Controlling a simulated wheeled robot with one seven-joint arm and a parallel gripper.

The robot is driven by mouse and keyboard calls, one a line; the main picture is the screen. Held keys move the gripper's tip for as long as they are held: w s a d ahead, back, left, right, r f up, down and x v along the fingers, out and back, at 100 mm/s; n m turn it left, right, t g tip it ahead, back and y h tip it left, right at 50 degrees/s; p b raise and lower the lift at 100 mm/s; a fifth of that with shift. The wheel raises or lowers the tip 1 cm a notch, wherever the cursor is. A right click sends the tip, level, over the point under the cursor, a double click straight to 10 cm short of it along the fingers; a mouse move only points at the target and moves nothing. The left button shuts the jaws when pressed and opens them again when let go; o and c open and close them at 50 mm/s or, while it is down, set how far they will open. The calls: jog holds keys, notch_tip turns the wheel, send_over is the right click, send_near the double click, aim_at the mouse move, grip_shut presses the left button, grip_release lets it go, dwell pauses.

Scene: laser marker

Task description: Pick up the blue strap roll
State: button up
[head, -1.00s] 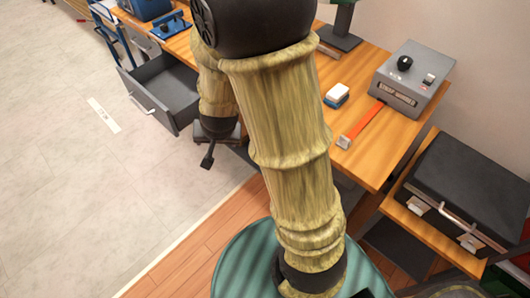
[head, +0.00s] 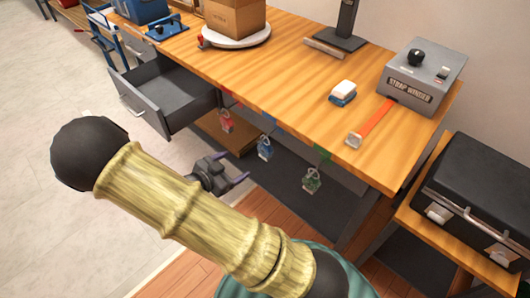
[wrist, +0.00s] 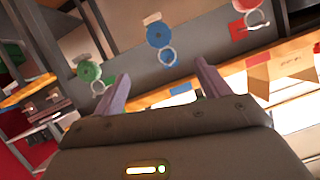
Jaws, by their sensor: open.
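The blue strap roll (head: 265,148) hangs below the front edge of the workbench, between a red roll (head: 226,121) and a green roll (head: 312,180). My gripper (head: 235,166) is open and empty, in front of and below the blue roll, with its fingers pointing toward the bench. In the wrist view, which looks upside down, the blue roll (wrist: 158,37) with its ring lies beyond and between my two fingertips (wrist: 162,72), apart from them. The green roll (wrist: 88,71) is to its left and the red one (wrist: 237,30) to its right.
An open grey drawer (head: 165,95) juts out left of the rolls. On the bench (head: 290,75) stand a strap winder (head: 420,75) with an orange strap (head: 372,122), a cardboard box (head: 235,17) and a small blue-white block (head: 342,93). A black case (head: 475,190) sits at right.

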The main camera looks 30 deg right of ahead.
aim_at(263, 150)
jog(key=b+x, duration=0.2)
jog(key=x, duration=1)
jog(key=shift+w+f, duration=0.1)
jog(key=shift+f, duration=0.05)
jog(key=shift+w+d, duration=0.1)
jog(key=shift+d+f, duration=0.25)
jog(key=shift+d, duration=0.35)
jog(key=shift+b+x, duration=0.4)
jog(key=shift+x, duration=1.55)
jog(key=shift+a, duration=0.1)
